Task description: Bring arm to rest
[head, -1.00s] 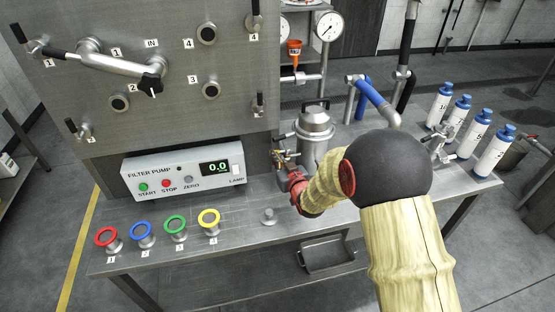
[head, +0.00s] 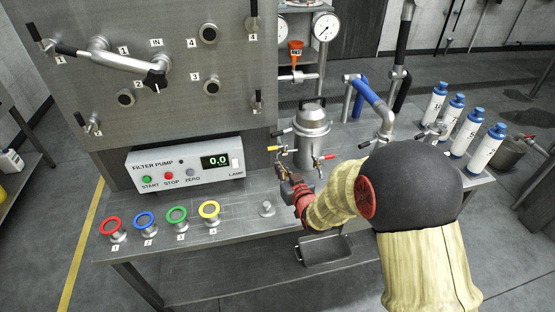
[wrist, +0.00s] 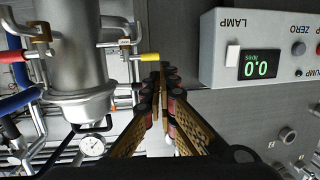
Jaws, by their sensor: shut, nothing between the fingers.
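My gripper (head: 283,172) is shut and empty. In the head view it is in front of the steel jacketed vessel (head: 312,132), a little to its lower left, above the bench. My arm reaches in from the lower right. In the wrist view my gripper (wrist: 163,78) shows its two fingers together in the middle. The vessel (wrist: 75,50) stands to their left, with a yellow-handled valve (wrist: 149,57) close beside the fingertips. I cannot tell whether they touch.
The filter pump box (head: 184,163) stands left of my gripper; its display also shows in the wrist view (wrist: 259,66). Several coloured rings (head: 145,222) line the bench front. White bottles (head: 486,146) with blue caps stand at right. A tray (head: 325,250) sits below.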

